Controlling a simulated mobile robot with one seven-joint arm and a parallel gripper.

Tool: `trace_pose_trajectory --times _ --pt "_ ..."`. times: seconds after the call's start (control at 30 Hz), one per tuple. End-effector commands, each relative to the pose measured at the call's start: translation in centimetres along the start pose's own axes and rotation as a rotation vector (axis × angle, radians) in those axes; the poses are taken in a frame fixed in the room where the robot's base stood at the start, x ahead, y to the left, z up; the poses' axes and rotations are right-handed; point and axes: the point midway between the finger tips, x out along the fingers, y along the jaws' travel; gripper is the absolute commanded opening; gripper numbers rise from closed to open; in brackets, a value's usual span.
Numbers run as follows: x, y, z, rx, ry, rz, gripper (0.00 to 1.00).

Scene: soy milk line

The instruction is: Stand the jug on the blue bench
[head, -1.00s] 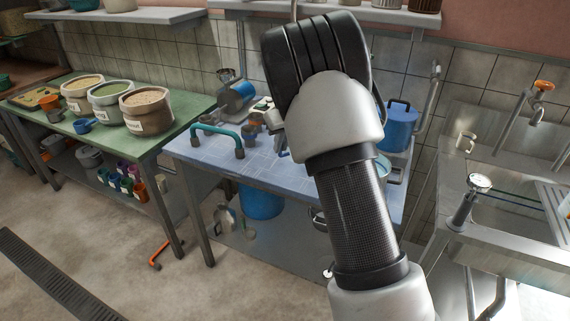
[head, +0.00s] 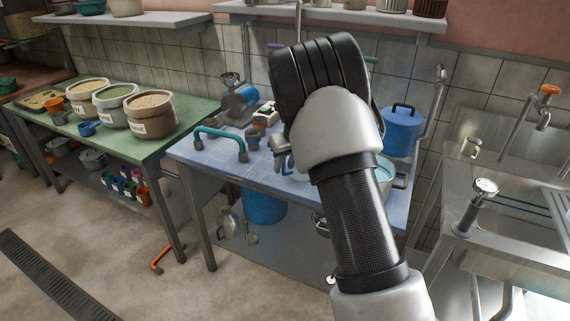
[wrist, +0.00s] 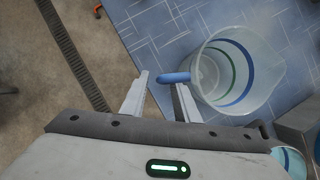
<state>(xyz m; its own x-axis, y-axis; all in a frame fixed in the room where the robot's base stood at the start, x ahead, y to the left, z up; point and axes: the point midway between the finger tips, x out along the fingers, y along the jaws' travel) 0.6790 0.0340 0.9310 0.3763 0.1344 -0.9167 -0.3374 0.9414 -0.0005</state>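The jug (wrist: 224,72) is translucent, with blue and green bands and a blue handle (wrist: 174,77). In the wrist view it appears upright over the blue bench (wrist: 160,25); whether its base touches the top is unclear. My gripper (wrist: 161,80) is at the handle, its two fingers apart with a gap between them. In the head view my gripper (head: 284,163) is low over the blue bench (head: 205,160), and my arm hides the jug.
A teal pipe handle (head: 220,133) and small parts lie left on the bench. A sink (head: 510,225) is farther right, a green table (head: 185,125) farther left.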

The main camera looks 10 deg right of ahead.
Motion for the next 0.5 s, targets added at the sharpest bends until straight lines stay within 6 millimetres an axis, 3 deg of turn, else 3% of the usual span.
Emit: trace_pose_trajectory --times 0.27,0.5 --pt "-0.9 0.0 0.2 -0.001 -0.002 0.0 0.28" --pt "-5.7 0.0 0.3 -0.002 -0.005 -0.001 0.28"
